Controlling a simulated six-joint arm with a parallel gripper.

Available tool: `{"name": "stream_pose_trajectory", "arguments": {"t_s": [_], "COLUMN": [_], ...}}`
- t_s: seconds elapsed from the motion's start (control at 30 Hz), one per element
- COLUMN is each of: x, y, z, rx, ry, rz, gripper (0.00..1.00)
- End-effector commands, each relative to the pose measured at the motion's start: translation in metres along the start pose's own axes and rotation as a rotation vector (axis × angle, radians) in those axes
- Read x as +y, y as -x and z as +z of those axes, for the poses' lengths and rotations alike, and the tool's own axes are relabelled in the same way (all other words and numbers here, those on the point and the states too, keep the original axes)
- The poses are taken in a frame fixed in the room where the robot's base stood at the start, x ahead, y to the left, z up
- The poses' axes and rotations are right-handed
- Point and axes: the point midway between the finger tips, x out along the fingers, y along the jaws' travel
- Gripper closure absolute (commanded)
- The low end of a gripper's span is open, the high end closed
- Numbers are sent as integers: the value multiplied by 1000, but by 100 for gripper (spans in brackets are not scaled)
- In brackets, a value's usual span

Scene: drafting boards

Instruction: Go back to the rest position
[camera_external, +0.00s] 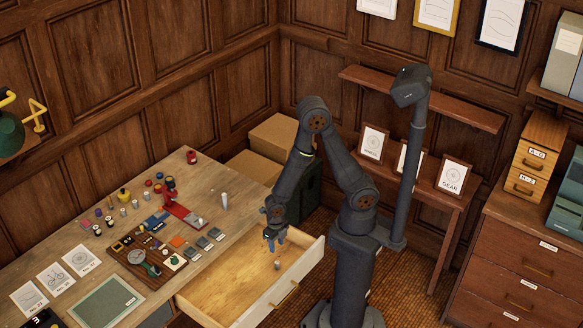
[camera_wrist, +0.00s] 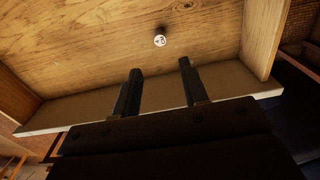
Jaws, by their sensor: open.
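My gripper (camera_external: 275,240) hangs over the open wooden drawer (camera_external: 222,290) at the right end of the workbench, pointing down. In the wrist view my gripper (camera_wrist: 158,75) shows two dark fingers spread apart with nothing between them. A small round piece with a white marked top (camera_wrist: 160,40) lies on the drawer floor beyond the fingertips, apart from them. In the external view a small grey piece (camera_external: 277,265) is in the drawer just below my gripper.
The workbench (camera_external: 215,182) holds several small parts, a red tool (camera_external: 185,214), a dark board and paper cards. The drawer front (camera_external: 285,290) sticks out into the room. Cardboard boxes (camera_external: 272,138) stand behind my arm. Framed pictures stand on a side table (camera_external: 465,203) at right.

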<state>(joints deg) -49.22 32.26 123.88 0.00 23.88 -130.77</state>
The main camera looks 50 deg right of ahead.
Motion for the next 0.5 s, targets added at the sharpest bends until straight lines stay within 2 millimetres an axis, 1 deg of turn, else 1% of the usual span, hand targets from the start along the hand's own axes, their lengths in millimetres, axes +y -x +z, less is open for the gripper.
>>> {"name": "stream_pose_trajectory", "arguments": {"t_s": [0.17, 0.27, 0.5], "x": [0, 0, 0], "y": [-3, -10, -37], "z": [0, 0, 0], "rx": [0, 1, 3], "ry": [0, 0, 0], "rz": [0, -2, -3], "gripper": [60, 60, 60]}}
